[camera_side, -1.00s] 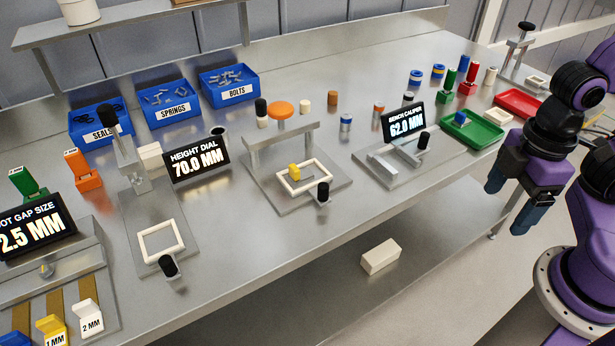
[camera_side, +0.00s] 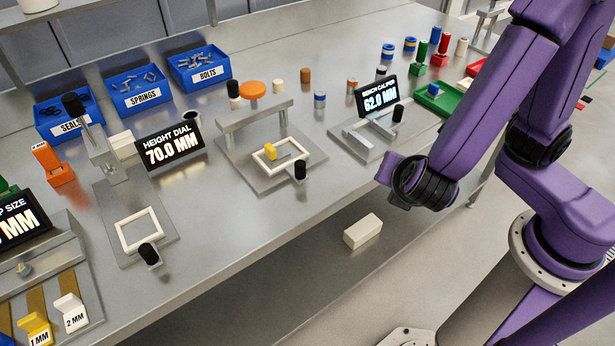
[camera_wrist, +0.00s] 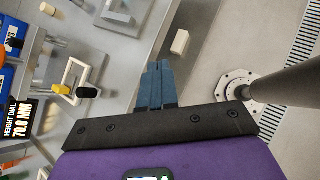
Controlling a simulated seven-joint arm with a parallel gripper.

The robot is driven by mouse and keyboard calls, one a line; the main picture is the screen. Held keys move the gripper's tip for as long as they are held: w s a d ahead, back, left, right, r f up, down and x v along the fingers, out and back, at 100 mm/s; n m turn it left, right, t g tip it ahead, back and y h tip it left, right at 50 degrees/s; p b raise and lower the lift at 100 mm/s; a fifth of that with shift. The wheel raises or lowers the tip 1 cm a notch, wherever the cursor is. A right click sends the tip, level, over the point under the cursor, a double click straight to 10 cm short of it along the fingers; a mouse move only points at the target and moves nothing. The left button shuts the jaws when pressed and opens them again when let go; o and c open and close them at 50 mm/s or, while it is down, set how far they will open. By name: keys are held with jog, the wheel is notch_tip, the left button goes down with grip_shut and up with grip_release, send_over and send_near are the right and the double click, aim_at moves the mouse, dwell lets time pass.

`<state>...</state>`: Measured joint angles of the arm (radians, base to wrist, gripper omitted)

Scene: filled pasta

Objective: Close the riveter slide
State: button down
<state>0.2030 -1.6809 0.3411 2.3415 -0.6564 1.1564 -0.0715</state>
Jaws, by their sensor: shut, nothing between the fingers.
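Two stations have a cream square frame with a black knob; no label shows which is the riveter. One has a steel bridge (camera_side: 255,113) and orange cap (camera_side: 252,90); its frame (camera_side: 293,150) sticks out at the front, surrounds a yellow piece (camera_side: 271,152) and has a black knob (camera_side: 300,170). The other has a black-topped lever (camera_side: 73,103); its frame (camera_side: 123,236) and knob (camera_side: 149,253) are at the plate's front. In the wrist view, my gripper's blue fingers (camera_wrist: 160,66) are shut and empty, right of the bridge station's knob (camera_wrist: 88,92). The side view hides the fingers.
The bench caliper (camera_side: 372,132) stands right of the bridge station, the height dial display (camera_side: 172,148) left of it. Blue bins (camera_side: 140,97) line the back. A white block (camera_side: 363,231) lies below the bench top. Open space lies before the bench edge.

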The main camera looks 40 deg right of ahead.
jog(key=a+f+n+t+y, duration=0.35)
jog(key=a+n+t, duration=0.55)
jog(key=a, duration=0.4)
jog(key=g, duration=0.1)
send_near(302, 171)
jog(key=shift+n+h, duration=0.3)
jog(key=shift+h, duration=0.05)
jog(key=x, duration=0.5)
jog(key=shift+w+a+f, duration=0.2)
jog(key=shift+f, duration=0.05)
jog(key=shift+w+d, duration=0.15)
jog(key=shift+w, duration=0.35)
jog(key=shift+w, duration=0.15)
